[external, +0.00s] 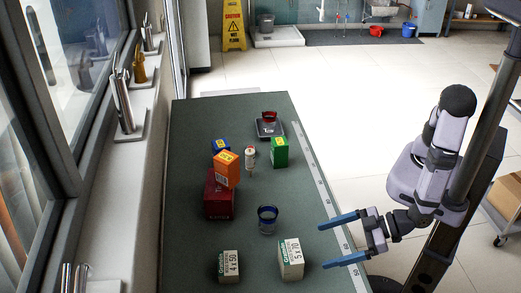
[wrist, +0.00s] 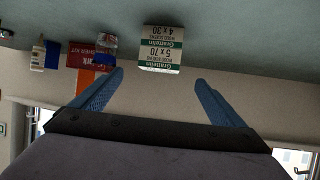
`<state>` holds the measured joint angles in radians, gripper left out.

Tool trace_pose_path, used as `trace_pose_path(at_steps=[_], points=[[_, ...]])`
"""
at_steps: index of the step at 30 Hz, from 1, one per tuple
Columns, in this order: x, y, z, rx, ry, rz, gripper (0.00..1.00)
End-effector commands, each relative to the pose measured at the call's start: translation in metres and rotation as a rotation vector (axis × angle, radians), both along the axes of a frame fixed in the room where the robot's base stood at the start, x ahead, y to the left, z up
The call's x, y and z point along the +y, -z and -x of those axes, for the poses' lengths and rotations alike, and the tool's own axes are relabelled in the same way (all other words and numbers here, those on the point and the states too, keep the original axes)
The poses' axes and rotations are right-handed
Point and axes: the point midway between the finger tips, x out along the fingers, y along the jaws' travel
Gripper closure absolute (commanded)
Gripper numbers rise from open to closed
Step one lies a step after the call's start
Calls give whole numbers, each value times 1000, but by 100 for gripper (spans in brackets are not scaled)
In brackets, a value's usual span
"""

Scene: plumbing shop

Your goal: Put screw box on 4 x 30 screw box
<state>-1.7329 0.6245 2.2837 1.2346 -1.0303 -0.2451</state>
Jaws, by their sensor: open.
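A white and green screw box marked 5 x 70 (external: 291,259) stands at the front right of the table. Left of it is a smaller screw box (external: 229,266), whose label looks like 4 x 50 or 4 x 30. In the wrist view, which is upside down, the 5 x 70 label (wrist: 160,56) and a 4 x 30 label (wrist: 162,32) show one against the other. I cannot tell whether those boxes are stacked or one behind the other. My gripper (external: 327,245) is open and empty, right of the 5 x 70 box, fingers pointing left.
Farther back are a dark red box (external: 218,197), an orange box (external: 226,168), a blue box (external: 221,145), a green box (external: 280,152), a small white bottle (external: 250,158) and a scale (external: 269,128). The table's left side is clear.

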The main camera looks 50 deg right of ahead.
Motion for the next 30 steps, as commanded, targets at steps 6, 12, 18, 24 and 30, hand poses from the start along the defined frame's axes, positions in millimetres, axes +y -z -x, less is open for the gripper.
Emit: trace_pose_path(at_steps=[6, 12, 18, 24, 30], points=[[0, 0, -1, 3, 1, 0, 7], [-3, 1, -25, 73, 22, 2, 7], [-19, 5, -73, 230, 56, 14, 7], [-54, 4, -117, 381, 91, 34, 7], [-121, 1, -154, 539, 149, 74, 7]])
